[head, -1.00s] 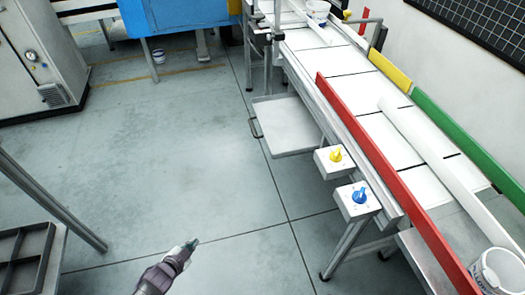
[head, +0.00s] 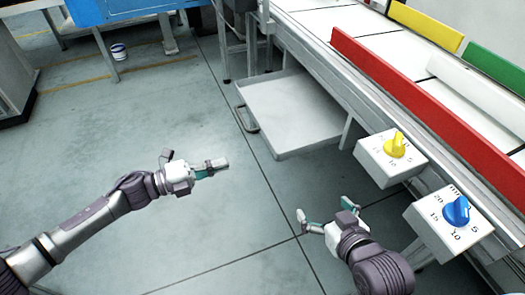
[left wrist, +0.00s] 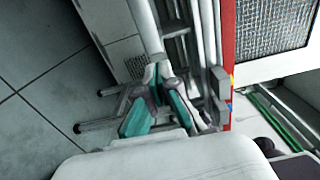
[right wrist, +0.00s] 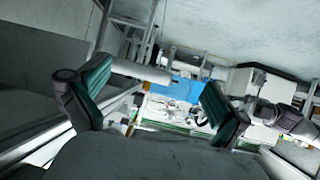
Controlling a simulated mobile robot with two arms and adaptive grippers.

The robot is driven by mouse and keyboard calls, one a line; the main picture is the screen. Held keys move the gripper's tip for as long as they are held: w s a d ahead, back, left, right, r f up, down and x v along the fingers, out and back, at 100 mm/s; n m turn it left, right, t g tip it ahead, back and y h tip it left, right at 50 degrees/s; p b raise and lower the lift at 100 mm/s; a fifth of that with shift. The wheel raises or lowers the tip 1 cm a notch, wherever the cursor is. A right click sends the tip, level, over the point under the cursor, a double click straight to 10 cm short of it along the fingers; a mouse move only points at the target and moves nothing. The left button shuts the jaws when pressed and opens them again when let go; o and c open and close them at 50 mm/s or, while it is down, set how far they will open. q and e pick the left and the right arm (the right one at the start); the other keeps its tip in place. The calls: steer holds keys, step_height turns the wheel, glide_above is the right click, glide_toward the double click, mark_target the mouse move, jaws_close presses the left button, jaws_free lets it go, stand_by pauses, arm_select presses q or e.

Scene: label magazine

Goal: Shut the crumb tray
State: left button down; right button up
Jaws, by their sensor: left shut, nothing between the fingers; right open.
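The crumb tray (head: 290,112) is a shallow grey-white tray that sticks out to the left from under the conveyor bench in the head view. Its bar handle (head: 246,121) is on its left edge. My left gripper (head: 224,164) is shut and empty, left of and nearer than the tray, apart from the handle. Its closed fingers also show in the left wrist view (left wrist: 160,105). My right gripper (head: 324,209) is open and empty, nearer than the tray's front corner. Its spread fingers show in the right wrist view (right wrist: 155,98). I cannot make out the tray in the wrist views.
Two control boxes, one with a yellow knob (head: 396,145) and one with a blue knob (head: 456,211), jut from the bench to the right of the tray. A red guide rail (head: 430,105) runs along the bench.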

mark_target(273, 148)
arm_select(q)
steer(key=b+x, duration=0.2)
steer(key=x, duration=0.9)
steer(key=shift+w+d+f, duration=0.1)
steer(key=shift+w+d, duration=0.15)
steer(key=shift+d, duration=0.3)
arm_select(e)
steer(key=w+a+r+t+y, duration=0.1)
steer(key=w+a+r+t, duration=0.1)
steer(key=r+t, duration=0.3)
steer(key=shift+w+r+t+y, duration=0.3)
steer(key=shift+w+r, duration=0.35)
steer(key=shift+r, duration=1)
